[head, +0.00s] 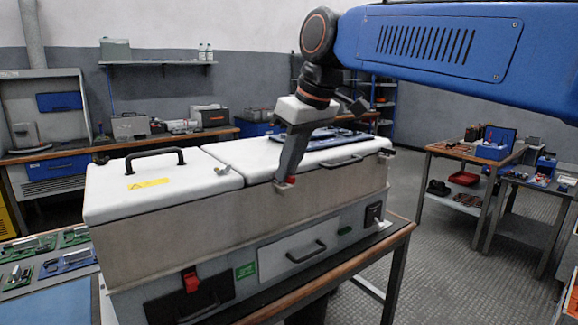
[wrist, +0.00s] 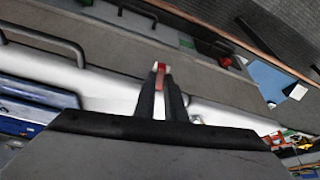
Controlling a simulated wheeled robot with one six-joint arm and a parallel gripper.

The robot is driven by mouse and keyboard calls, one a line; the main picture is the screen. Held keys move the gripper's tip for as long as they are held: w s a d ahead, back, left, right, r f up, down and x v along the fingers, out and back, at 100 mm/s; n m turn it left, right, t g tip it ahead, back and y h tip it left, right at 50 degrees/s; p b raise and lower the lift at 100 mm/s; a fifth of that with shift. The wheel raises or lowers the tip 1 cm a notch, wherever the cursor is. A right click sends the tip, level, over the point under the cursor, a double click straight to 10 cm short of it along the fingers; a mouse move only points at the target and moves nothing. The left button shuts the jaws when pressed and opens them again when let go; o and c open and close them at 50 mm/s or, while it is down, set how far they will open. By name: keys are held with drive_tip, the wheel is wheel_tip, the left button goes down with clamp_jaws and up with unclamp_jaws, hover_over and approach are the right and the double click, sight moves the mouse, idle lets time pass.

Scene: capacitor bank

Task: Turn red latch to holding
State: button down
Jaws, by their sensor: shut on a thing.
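The red latch (wrist: 161,77) shows between my fingertips in the wrist view, at the front upper edge of the capacitor bank's white lid. My gripper (wrist: 160,72) is shut on it. In the head view my gripper (head: 285,183) points down at the front edge of the bank (head: 220,212), and a bit of the red latch (head: 291,180) shows beside the fingertips. The fingers hide most of the latch, and I cannot tell its exact turn angle.
A lid handle (head: 155,160) stands on the left lid, and another handle (head: 343,162) is right of my gripper. A red switch (head: 191,282) sits low on the front panel. A blue item (head: 322,140) lies on the right lid. The space in front of the bank is clear.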

drive_tip(key=shift+m+h, duration=0.3)
drive_tip(key=shift+m, duration=0.7)
drive_tip(key=shift+a+t, duration=0.1)
drive_tip(key=shift+t, duration=0.2)
drive_tip(key=c, duration=2.1)
unclamp_jaws()
drive_tip(key=shift+s+r, duration=0.1)
drive_tip(key=v, duration=1.7)
drive_tip(key=shift+r, duration=0.15)
